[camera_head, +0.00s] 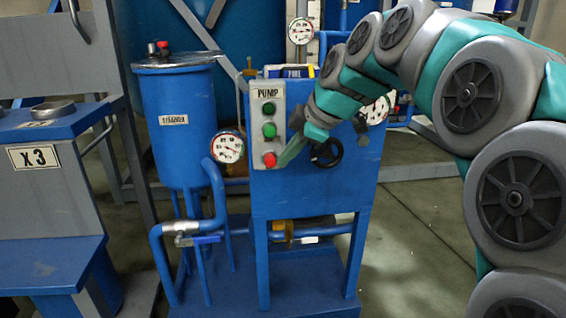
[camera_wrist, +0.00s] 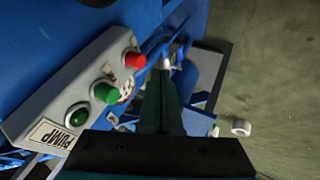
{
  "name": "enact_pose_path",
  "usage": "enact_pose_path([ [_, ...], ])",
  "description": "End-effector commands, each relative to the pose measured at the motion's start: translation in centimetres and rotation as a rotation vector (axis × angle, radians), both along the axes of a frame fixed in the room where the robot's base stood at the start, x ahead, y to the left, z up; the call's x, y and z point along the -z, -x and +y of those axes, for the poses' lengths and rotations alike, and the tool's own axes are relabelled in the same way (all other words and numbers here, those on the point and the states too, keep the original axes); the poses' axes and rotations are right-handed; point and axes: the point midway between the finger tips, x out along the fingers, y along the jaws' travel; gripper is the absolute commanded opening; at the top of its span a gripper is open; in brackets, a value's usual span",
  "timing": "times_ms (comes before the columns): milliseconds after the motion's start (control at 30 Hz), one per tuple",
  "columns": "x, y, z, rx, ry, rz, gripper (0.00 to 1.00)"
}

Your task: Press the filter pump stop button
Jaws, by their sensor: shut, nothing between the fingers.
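A grey control box labelled PUMP (camera_head: 257,149) is fixed to the front of the blue pump cabinet. Its lowest button is red (camera_head: 269,160), below two green ones (camera_head: 270,130). In the wrist view the red button (camera_wrist: 134,60) stands at the box's far end, with the green ones nearer. My gripper (camera_head: 282,162) is shut and empty, its fingertips just right of the red button. In the wrist view the fingertips (camera_wrist: 164,72) appear a little to the right of the red button. Contact cannot be told. No stop label is readable.
A blue strainer tank (camera_head: 187,125) with a pressure gauge (camera_head: 227,148) stands left of the blue cabinet (camera_head: 310,196). A black handwheel (camera_head: 326,153) is right of the box, close to my gripper. A blue-grey stand marked X 3 (camera_head: 35,157) is at the far left.

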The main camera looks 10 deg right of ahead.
Motion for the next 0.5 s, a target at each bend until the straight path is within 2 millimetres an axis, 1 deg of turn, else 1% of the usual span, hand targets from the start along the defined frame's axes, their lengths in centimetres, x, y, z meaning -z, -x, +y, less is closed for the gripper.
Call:
enact_pose_path([
  [33, -1.2, 0.5, -0.4, 0.0, -0.001, -0.006, 0.0],
  [200, -3.5, 2.0, -1.6, 0.0, 0.0, -0.001, 0.0],
  [333, -4.7, 2.7, -2.2, -0.001, 0.0, 0.0, 0.0],
  [500, -5.4, 3.2, -2.5, -0.001, 0.0, 0.001, 0.0],
])
